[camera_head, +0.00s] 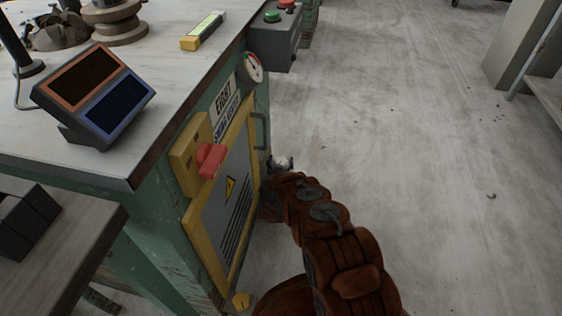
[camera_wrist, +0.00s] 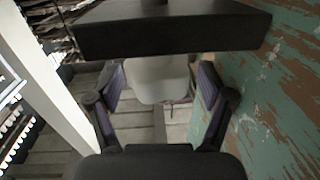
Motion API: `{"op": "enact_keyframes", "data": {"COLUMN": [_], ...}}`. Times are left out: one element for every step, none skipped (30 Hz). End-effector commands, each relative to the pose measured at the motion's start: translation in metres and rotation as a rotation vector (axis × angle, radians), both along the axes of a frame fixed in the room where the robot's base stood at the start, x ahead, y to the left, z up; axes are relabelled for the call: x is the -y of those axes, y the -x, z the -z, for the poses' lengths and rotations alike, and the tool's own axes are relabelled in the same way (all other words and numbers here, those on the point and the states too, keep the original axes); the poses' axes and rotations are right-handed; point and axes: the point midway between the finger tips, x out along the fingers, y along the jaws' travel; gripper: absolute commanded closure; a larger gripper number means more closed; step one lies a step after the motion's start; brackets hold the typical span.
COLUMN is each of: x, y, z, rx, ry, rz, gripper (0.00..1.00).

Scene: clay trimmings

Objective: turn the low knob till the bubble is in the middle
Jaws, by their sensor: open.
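A level with yellow ends and a pale yellow-green face (camera_head: 204,30) lies on the bench top in the head view. Its bubble is too small to make out. A yellow knob (camera_head: 241,300) sits low by the foot of the green bench, at the bottom edge of the head view, partly cut off. My brown arm reaches along the bench's right side, and its end is mostly hidden there. In the wrist view my gripper (camera_wrist: 160,82) is open, its two fingers apart. A pale rounded thing (camera_wrist: 157,78) shows beyond and between them; I cannot tell what it is or whether it touches.
The bench front has a yellow-framed panel (camera_head: 222,215), a red switch handle (camera_head: 211,161), a metal pull handle and a dial gauge (camera_head: 253,67). A two-panel display (camera_head: 94,95) stands on top. Peeling green paint (camera_wrist: 285,95) is close at right in the wrist view. Floor right is clear.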

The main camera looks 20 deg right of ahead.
Motion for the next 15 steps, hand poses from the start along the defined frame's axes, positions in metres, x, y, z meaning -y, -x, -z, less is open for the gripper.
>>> {"op": "enact_keyframes", "data": {"x": [0.0,0.0,0.0,0.0,0.0,0.0,-0.001,-0.001,-0.003,-0.003,-0.005,-0.006,-0.008,-0.009,-0.011], "y": [0.0,0.0,0.0,0.0,0.0,0.001,0.002,0.003,0.004,0.006,0.007,0.01,0.012,0.015,0.019], "z": [0.0,0.0,0.0,0.0,0.0,0.0,0.0,0.0,0.0,-0.001,-0.001,-0.001,-0.001,-0.001,0.0], "rx": [0.0,0.0,0.0,0.0,0.0,0.0,0.0,0.0,0.0,0.001,0.002,0.003,0.003,0.0,-0.002], "ry": [0.0,0.0,0.0,0.0,0.0,0.0,0.0,0.0,0.0,0.0,0.0,-0.001,-0.001,-0.001,0.0], "rz": [0.0,0.0,0.0,0.0,0.0,0.0,0.0,0.0,0.0,0.001,0.001,0.001,0.001,0.001,0.0], "gripper": [0.2,0.2,0.2,0.2,0.2,0.2,0.2,0.2,0.2,0.2,0.2,0.2,0.2,0.2,0.2]}}
